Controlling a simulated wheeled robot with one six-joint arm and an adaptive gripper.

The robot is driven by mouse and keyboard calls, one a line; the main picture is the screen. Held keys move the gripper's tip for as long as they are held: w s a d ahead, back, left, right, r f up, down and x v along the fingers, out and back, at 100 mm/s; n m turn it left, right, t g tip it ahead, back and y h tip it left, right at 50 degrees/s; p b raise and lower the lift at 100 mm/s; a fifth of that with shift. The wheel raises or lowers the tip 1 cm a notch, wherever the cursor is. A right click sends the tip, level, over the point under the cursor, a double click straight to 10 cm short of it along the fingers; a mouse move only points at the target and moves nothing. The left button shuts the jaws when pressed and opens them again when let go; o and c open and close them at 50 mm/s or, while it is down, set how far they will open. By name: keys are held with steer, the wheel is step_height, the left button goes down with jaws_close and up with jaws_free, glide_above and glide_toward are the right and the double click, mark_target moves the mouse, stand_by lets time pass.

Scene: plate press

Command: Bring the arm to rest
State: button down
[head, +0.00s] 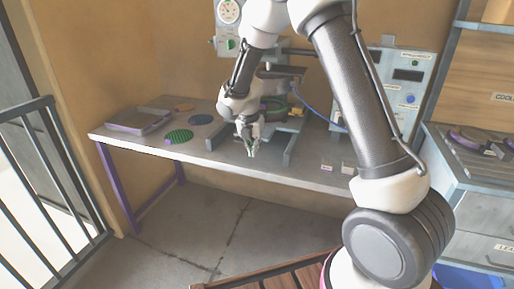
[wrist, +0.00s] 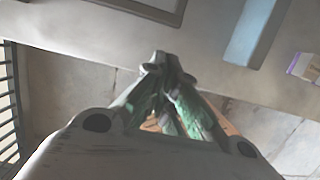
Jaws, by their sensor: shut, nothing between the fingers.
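My gripper (head: 252,150) hangs pointing down at the front edge of the grey workbench (head: 300,173), in front of the press. In the wrist view my gripper (wrist: 160,62) shows its fingertips together with nothing between them. My arm runs from the right foreground up past the top edge of the head view and back down to the bench. The arm hides part of the press behind it.
On the bench lie a grey tray (head: 140,121), a green patterned disc (head: 179,136), a blue disc (head: 201,119) and an orange disc (head: 184,107). A control panel (head: 405,85) stands at the back right. A railing (head: 45,170) is at left.

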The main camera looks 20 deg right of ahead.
steer(key=s+a+v, duration=0.1)
steer(key=v, duration=0.9)
steer(key=s+d+r+m, duration=0.4)
steer(key=s+d+m, duration=0.1)
steer(key=s+m, duration=0.4)
steer(key=s+d+r+m+t+y, duration=0.1)
steer(key=s+d+r+m, duration=0.4)
steer(key=s+m, duration=0.5)
steer(key=s+d+r+m+t, duration=0.1)
steer(key=s+d+r+m, duration=0.3)
steer(key=s+m, duration=0.5)
steer(key=s+d, duration=0.2)
steer(key=s, duration=0.2)
steer(key=shift+s+d+r+m+y, duration=0.2)
steer(key=shift+s+m+y, duration=0.1)
steer(key=shift+m, duration=0.1)
